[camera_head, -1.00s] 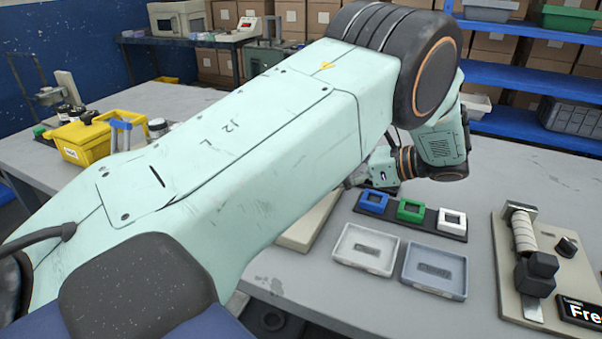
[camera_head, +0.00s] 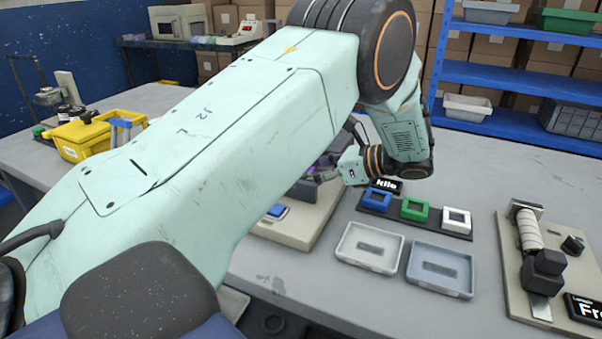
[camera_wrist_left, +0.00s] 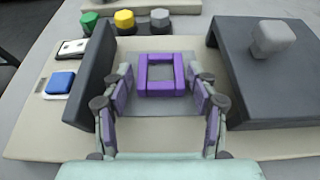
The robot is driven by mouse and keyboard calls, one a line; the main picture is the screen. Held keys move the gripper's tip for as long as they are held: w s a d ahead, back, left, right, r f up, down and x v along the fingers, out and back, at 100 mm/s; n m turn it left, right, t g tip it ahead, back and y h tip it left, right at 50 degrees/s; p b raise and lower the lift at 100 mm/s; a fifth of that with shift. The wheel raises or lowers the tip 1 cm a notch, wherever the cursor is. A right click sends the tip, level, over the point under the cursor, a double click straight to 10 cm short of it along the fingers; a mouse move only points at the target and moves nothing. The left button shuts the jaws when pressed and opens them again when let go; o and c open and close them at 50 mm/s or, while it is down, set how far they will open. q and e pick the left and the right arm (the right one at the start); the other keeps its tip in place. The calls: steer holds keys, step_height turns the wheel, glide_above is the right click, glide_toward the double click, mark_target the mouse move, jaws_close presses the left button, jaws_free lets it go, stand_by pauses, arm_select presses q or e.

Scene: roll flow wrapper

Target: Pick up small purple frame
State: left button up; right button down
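The small purple frame (camera_wrist_left: 166,88) is a square ring with an open middle. In the left wrist view it lies on a grey plate between a dark upright wall and a dark raised block. My left gripper (camera_wrist_left: 162,74) is open, with one purple-padded finger to each side of the frame; narrow gaps seem to show, and I cannot tell if either finger touches it. In the head view the left gripper (camera_head: 322,174) is small and partly hidden by my own arm, and I cannot make out the frame there. My right gripper is not in view.
The dark wall (camera_wrist_left: 93,75) and dark block (camera_wrist_left: 275,85) stand close beside the fingers. A blue button (camera_wrist_left: 60,82) and several coloured knobs (camera_wrist_left: 124,19) are nearby. Blue (camera_head: 376,200), green (camera_head: 414,209) and white (camera_head: 456,220) frames sit behind two trays (camera_head: 368,248).

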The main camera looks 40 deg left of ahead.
arm_select(q)
steer(key=c, duration=0.6)
steer(key=shift+c, duration=0.2)
